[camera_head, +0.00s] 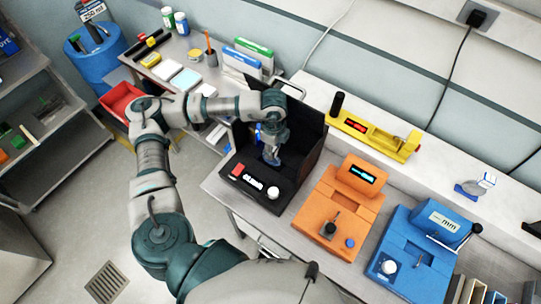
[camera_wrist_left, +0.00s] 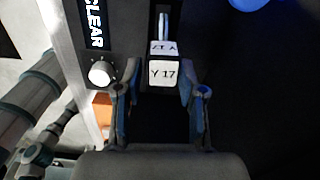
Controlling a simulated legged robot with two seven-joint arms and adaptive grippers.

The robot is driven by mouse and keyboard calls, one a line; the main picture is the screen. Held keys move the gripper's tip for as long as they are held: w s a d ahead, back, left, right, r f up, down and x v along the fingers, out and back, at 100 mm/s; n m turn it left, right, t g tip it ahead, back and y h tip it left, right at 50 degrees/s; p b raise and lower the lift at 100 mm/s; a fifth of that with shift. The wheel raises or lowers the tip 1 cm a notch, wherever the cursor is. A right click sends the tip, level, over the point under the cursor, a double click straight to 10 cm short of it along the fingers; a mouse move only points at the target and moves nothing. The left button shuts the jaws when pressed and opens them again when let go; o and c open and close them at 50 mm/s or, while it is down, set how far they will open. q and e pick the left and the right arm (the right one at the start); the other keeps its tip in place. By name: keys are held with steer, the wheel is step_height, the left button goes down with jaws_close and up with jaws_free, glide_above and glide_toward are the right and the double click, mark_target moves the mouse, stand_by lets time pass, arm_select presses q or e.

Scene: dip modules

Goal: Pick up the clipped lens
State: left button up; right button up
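My left gripper (camera_head: 271,157) reaches down into a black open-fronted box (camera_head: 308,133) on the bench. In the left wrist view its two blue-padded fingers (camera_wrist_left: 160,84) are apart. A white tag marked "Y 17" (camera_wrist_left: 164,74) shows between the fingertips, with a thin metal piece (camera_wrist_left: 164,28) beyond it. A narrow gap shows on each side of the tag; I cannot tell contact for certain. No lens can be made out there. A small bluish, clear-looking piece with a white tag (camera_head: 475,187) sits on the ledge at right. My right gripper is not in view.
The box's front panel has a white knob (camera_head: 273,193), also in the left wrist view (camera_wrist_left: 101,73), and a red button (camera_head: 238,170). An orange machine (camera_head: 322,207) and a blue machine (camera_head: 403,250) stand to the right. A yellow device (camera_head: 372,135) is behind.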

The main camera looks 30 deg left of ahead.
mark_target(274, 165)
arm_select(q)
steer(key=shift+w+d+f, duration=0.1)
steer(key=shift+d+f, duration=0.1)
steer(key=shift+f, duration=0.3)
steer(key=shift+d+f, duration=0.15)
steer(key=shift+f, duration=0.15)
step_height(274, 165, down, 4)
steer(key=shift+w+f+p, duration=0.1)
steer(key=shift+f+p, duration=0.1)
steer(key=shift+p, duration=0.35)
steer(key=shift+f, duration=0.25)
steer(key=shift+a+f, duration=0.15)
steer(key=shift+a, duration=0.2)
steer(key=shift+c, duration=1.2)
steer(key=c, duration=0.4)
steer(key=shift+d, duration=0.1)
jaws_close()
steer(key=shift+d, duration=0.15)
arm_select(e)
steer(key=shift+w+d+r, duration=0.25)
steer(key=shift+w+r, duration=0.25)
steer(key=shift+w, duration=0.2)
